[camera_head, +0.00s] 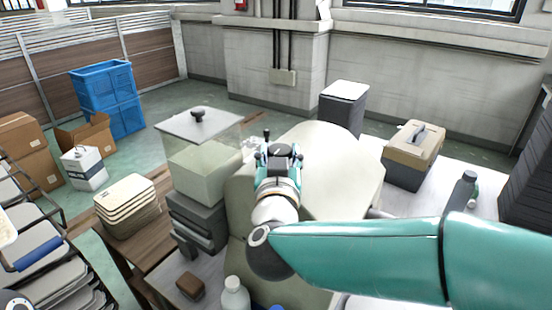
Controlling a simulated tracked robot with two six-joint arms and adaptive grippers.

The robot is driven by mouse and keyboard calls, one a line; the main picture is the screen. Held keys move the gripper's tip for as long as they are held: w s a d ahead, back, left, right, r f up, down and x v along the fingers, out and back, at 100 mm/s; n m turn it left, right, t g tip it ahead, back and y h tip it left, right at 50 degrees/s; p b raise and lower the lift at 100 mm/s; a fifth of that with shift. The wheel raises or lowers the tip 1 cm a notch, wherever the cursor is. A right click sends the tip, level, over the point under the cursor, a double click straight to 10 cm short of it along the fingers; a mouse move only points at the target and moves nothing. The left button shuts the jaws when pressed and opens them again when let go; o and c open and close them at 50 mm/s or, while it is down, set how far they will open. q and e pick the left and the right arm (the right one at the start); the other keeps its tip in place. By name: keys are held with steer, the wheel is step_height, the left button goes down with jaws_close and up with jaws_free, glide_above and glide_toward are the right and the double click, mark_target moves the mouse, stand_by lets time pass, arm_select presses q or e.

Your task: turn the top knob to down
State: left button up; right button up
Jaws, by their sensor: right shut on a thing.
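My right arm comes in from the right and bends up toward a pale, rounded panel (335,165) in the middle. My right gripper (281,150) lies over the left part of this panel. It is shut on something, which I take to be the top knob. The gripper and wrist hide the knob, so its pointing direction cannot be read. A small dark upright piece shows just at the gripper's far left; I cannot tell whether it belongs to the knob or the gripper. My left gripper is not in view.
A clear box with a black lid knob (198,113) stands left of the panel, above dark trays (196,220). A beige case (413,155) and a dark bottle (462,190) stand right.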

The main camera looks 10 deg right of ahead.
steer(key=shift+d+n+t+y+b, duration=0.15)
steer(key=shift+n+y+b, duration=0.35)
steer(key=shift+y, duration=0.4)
steer(key=shift+d+n+t+y+b, duration=0.15)
steer(key=shift+n+y+b, duration=0.1)
steer(key=shift+n+y, duration=0.55)
steer(key=shift+a+y, duration=0.15)
steer(key=shift+y, duration=0.25)
steer(key=o, duration=1.2)
steer(key=shift+c, duration=0.2)
steer(key=s, duration=1.2)
steer(key=shift+a, duration=0.15)
